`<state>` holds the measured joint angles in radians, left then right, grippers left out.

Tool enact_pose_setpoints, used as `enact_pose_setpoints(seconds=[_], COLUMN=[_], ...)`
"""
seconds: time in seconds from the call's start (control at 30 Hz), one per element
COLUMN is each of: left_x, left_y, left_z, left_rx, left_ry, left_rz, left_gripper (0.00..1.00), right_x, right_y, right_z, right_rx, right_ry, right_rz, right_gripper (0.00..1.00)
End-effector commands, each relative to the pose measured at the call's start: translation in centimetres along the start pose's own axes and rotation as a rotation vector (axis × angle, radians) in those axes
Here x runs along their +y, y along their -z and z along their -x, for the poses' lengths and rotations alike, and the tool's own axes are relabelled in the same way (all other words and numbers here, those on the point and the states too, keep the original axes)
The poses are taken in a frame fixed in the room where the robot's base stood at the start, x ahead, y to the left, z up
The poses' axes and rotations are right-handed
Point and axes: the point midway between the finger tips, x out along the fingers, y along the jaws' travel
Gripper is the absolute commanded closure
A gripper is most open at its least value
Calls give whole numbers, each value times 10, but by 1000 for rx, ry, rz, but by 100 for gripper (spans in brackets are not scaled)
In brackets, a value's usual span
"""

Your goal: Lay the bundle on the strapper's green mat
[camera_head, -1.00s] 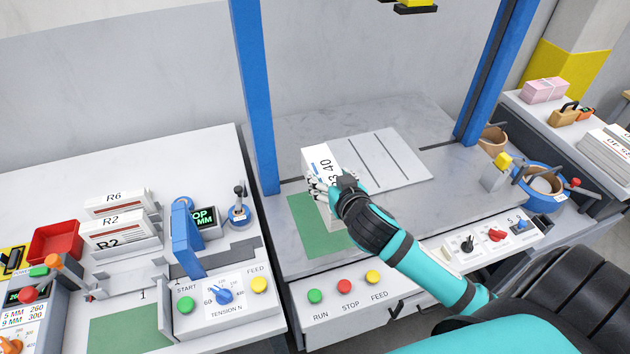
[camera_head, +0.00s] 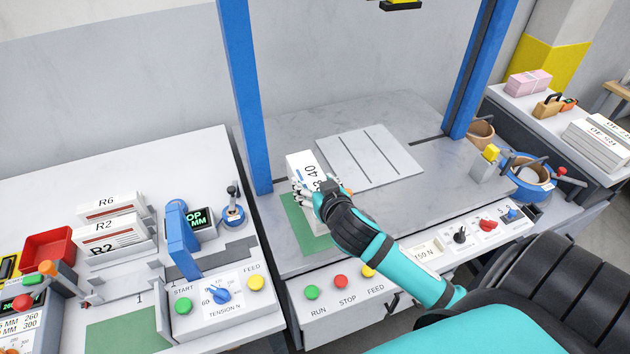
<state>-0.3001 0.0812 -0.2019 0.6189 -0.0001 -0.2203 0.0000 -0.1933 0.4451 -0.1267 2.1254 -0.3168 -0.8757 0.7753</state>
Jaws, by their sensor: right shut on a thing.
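My right gripper (camera_head: 322,191) is shut on a white bundle (camera_head: 301,164) whose label shows "40". The bundle is over the back part of the strapper's green mat (camera_head: 301,226) and hides some of it. I cannot tell whether the bundle touches the mat. The mat lies at the left front of the strapper's grey table (camera_head: 290,262), beside the blue post (camera_head: 246,100). My left gripper is out of view.
A pale plate (camera_head: 368,155) with dark slots lies behind and right of the bundle. RUN, STOP (camera_head: 340,282) and FEED buttons line the table's front. The left station has another green mat (camera_head: 125,332) and a blue upright tool (camera_head: 181,240).

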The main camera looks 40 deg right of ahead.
Motion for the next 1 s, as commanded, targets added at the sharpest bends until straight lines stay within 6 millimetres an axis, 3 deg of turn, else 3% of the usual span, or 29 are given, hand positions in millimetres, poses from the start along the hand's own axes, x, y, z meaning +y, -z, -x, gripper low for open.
enact_pose_setpoints(seconds=[0.5,1.0], left_x=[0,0], left_y=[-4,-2], left_z=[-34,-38], left_rx=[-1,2], left_ry=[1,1], left_rz=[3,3], left_gripper=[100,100], right_x=[0,0], right_y=[-42,-48], right_z=[-19,-22], right_rx=[10,10], right_ry=[1,2], right_rz=[-1,0], right_gripper=[92,92])
